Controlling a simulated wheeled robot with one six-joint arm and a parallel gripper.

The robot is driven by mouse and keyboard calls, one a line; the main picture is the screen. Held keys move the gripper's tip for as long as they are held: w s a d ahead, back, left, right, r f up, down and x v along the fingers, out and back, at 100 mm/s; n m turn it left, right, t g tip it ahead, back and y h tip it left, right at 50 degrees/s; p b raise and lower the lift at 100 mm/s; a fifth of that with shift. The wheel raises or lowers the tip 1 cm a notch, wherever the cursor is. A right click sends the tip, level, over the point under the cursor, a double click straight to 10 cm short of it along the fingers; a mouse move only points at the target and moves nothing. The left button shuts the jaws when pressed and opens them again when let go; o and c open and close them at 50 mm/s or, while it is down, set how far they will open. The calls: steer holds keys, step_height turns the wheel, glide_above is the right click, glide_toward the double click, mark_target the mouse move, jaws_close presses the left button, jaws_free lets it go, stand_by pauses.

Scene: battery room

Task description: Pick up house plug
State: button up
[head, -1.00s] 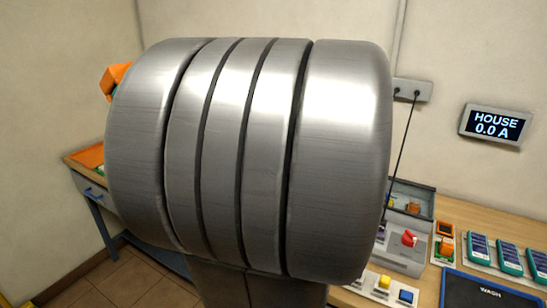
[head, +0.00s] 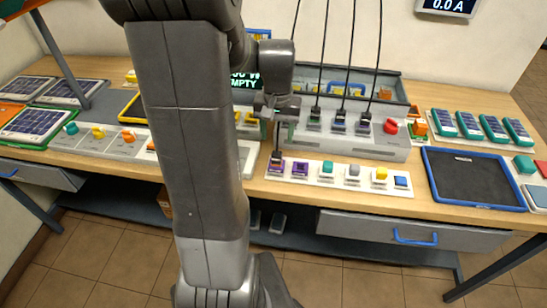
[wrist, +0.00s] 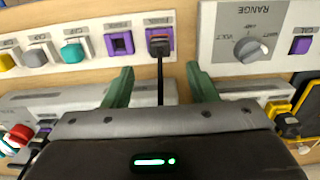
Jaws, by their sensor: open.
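A dark plug (head: 276,158) on a black cable stands in the leftmost purple socket of a white strip on the bench, in the head view. It also shows in the wrist view (wrist: 160,46), at top centre, with its cable running down between my fingers. I cannot read a name on the plug. My gripper (head: 279,112) is above the plug, pointing down at the bench. In the wrist view my gripper (wrist: 160,70) is open, with one green finger on each side of the cable. The fingertips are apart from the plug and hold nothing.
An empty purple socket (head: 299,168) sits beside the plug. Several coloured buttons share its strip. A grey unit (head: 373,142) behind holds three cabled plugs and a red knob (head: 391,126). A black mat (head: 470,176) lies at right. A dial panel (wrist: 258,40) shows in the wrist view.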

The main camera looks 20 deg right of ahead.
mark_target(277, 152)
step_height(277, 152, down, 9)
steer(key=shift+w+r+p, duration=0.1)
steer(key=shift+p, duration=0.3)
steer(key=c, duration=1.1)
